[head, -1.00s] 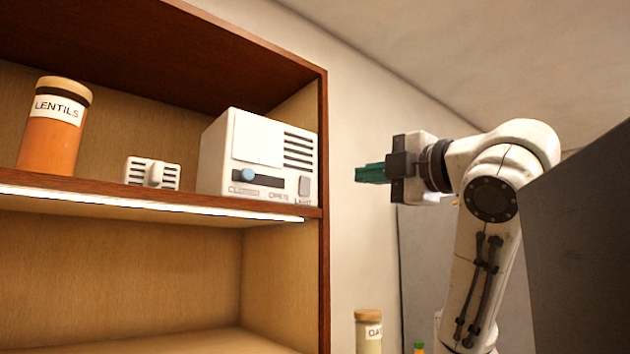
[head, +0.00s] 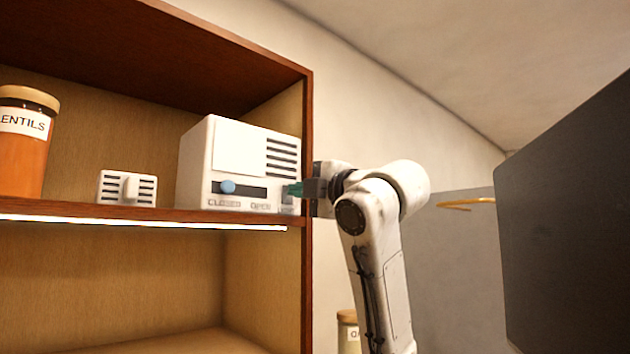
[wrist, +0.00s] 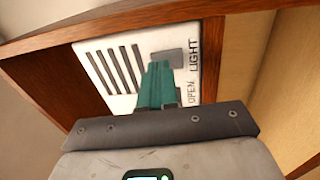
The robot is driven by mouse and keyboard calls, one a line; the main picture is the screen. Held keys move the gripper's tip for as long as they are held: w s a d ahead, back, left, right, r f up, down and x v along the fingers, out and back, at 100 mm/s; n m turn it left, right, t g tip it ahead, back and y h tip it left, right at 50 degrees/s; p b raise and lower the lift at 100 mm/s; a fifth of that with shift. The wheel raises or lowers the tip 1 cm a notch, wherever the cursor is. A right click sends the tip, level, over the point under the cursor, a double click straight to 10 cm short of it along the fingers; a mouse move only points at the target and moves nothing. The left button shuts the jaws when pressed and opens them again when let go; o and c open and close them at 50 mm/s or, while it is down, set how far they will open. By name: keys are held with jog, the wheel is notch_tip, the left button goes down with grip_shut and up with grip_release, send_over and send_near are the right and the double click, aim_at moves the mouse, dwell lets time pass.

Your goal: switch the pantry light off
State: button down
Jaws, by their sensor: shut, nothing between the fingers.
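A white control box (head: 225,165) stands on the upper shelf near its right end. It has a blue slider knob (head: 227,187) near the CLOSED end of a dark slot. In the wrist view a grey button (wrist: 168,57) sits beside the word LIGHT on the box (wrist: 100,50). My gripper (head: 292,189) is shut and empty, its green fingertips (wrist: 158,68) at the button's edge. I cannot tell whether they touch it. In the head view the fingers hide the button. The strip lamp (head: 140,222) under the shelf glows white.
The cabinet's right upright (head: 306,150) is close beside my gripper. A small vented white block (head: 110,188) and a LENTILS jar (head: 22,150) stand further left on the shelf. A large dark panel (head: 570,210) stands at the right.

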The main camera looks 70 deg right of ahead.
jog(key=shift+w+d, duration=0.2)
jog(key=shift+w, duration=0.1)
jog(key=shift+w+d+r, duration=0.1)
jog(key=shift+w+r, duration=0.1)
dwell(0.3)
jog(key=shift+s, duration=0.1)
